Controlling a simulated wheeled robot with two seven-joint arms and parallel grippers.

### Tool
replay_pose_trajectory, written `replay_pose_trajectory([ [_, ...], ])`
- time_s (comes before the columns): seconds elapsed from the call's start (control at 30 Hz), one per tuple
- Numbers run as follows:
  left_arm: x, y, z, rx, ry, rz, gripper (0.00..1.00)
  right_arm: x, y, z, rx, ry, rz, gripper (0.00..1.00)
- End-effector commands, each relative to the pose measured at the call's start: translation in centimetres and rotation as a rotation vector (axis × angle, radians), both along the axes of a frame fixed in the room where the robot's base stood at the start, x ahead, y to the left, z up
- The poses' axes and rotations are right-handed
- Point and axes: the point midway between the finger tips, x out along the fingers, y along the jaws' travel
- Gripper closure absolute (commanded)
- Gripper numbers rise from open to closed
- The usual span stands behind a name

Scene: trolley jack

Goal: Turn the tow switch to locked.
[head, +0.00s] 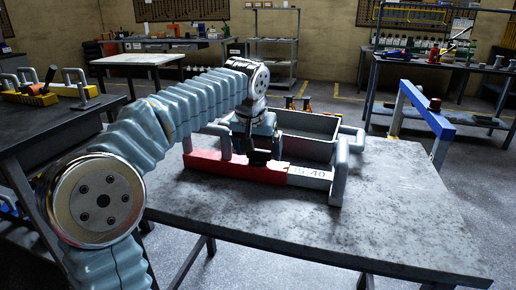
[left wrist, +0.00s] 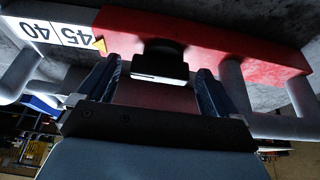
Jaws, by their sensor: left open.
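A grey box-shaped unit with tubular handles (head: 318,123) stands on the table. Its front bar is red (head: 235,169) at the left and white with printed numbers (head: 310,173) at the right. A dark knob or block (head: 259,157) sits on the red part; it also shows in the left wrist view (left wrist: 160,62). A small yellow pointer (left wrist: 100,44) is at the red part's edge, beside the numbers. I cannot tell which part is the tow switch; no "locked" mark is readable. My left gripper (left wrist: 155,85) is open, its fingers on either side of the knob. My right gripper is out of view.
The grey table (head: 400,225) is clear in front and to the right of the unit. A dark bench (head: 50,125) with levers is at the left. Shelves and benches stand behind.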

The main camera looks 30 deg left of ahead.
Motion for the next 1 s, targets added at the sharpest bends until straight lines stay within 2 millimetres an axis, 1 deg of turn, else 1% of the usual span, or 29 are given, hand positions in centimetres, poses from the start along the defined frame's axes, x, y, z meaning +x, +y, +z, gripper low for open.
replay_pose_trajectory([
  [0.13, 0.00, 0.00, 0.00, 0.000, 0.000, 0.000, 0.06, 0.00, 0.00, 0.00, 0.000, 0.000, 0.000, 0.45],
  [0.17, 0.00, 0.00, 0.00, 0.000, 0.001, 0.000, 0.08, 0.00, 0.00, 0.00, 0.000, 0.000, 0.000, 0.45],
  [0.5, -0.01, -0.01, 0.01, 0.000, 0.001, 0.000, 0.60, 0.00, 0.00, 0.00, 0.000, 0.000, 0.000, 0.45],
  [0.53, -0.01, -0.01, 0.01, 0.000, 0.001, 0.000, 0.62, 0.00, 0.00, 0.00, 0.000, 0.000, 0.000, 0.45],
  [0.77, -0.01, -0.05, 0.02, 0.000, 0.001, 0.021, 0.62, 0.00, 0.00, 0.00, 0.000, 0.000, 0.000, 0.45],
  [1.0, 0.06, -0.16, 0.00, 0.000, 0.002, 0.129, 0.62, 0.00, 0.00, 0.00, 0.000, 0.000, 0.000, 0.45],
])
